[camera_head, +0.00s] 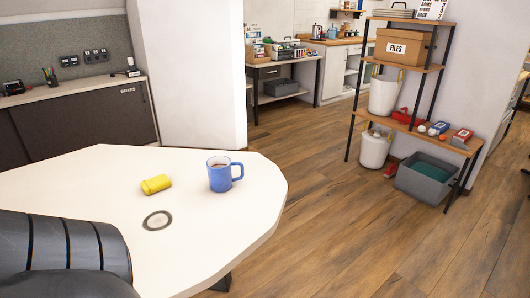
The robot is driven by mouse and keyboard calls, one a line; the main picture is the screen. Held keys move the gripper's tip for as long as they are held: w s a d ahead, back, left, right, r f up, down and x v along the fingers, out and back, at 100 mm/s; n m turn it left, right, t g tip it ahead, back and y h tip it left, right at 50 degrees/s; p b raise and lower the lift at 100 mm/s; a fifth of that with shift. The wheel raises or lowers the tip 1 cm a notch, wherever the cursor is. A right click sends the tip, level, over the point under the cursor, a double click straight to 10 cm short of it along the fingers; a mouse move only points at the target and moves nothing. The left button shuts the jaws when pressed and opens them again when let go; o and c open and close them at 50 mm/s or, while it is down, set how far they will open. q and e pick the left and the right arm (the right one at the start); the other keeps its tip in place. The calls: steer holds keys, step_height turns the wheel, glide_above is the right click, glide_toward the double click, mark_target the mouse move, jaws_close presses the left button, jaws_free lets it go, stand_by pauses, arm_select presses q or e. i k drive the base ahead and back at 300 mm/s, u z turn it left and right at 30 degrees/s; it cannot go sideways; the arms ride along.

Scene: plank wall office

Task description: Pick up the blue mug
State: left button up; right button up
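The blue mug (220,175) stands upright on the white table (90,185), near its far right edge. Its handle points to the right and something reddish-brown shows inside it. Neither of my grippers is in the head view, and nothing touches the mug.
A yellow object (156,184) lies left of the mug. A round grommet (157,220) is set in the tabletop nearer me. A dark ribbed chair-like shape (60,250) covers the table's near left. A white wall block (190,75) stands behind; a shelf (411,65) stands right. Open wood floor lies between.

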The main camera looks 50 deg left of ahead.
mark_target(226, 174)
steer(key=i, duration=2.65)
steer(key=u, duration=4.1)
